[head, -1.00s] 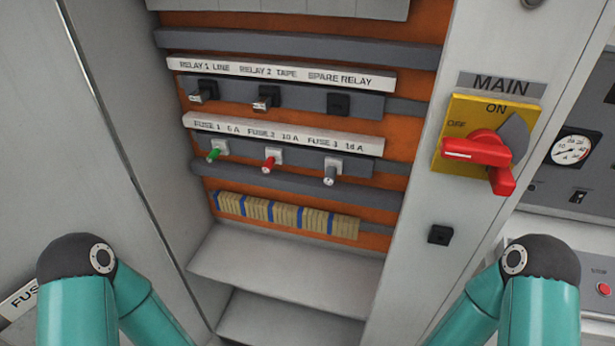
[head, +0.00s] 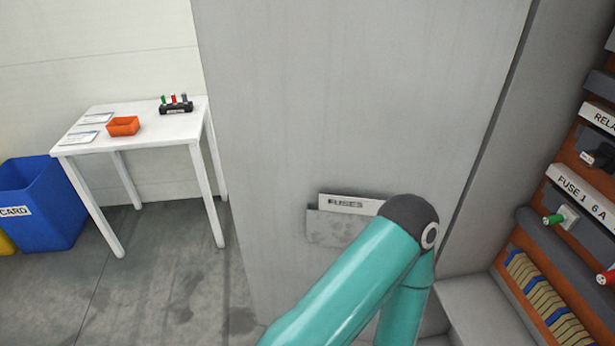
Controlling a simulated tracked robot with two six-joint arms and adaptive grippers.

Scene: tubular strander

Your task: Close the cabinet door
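The cabinet door (head: 350,110) is a large grey panel standing open, filling the middle of the head view. Its inner face carries a pocket (head: 330,229) labelled FUSES. The open cabinet (head: 485,300) is at the right, with an orange back panel, a green-handled fuse (head: 557,217) and a red-handled fuse (head: 606,277). My teal left arm crosses in front of the door's lower part and hides some of it. Neither gripper shows. I cannot tell whether the arm touches the door.
A white table (head: 150,133) stands at the left with an orange tray (head: 123,127), papers and a small fuse rack (head: 176,107). A blue bin (head: 42,205) is beside it. The floor (head: 165,295) left of the door is clear.

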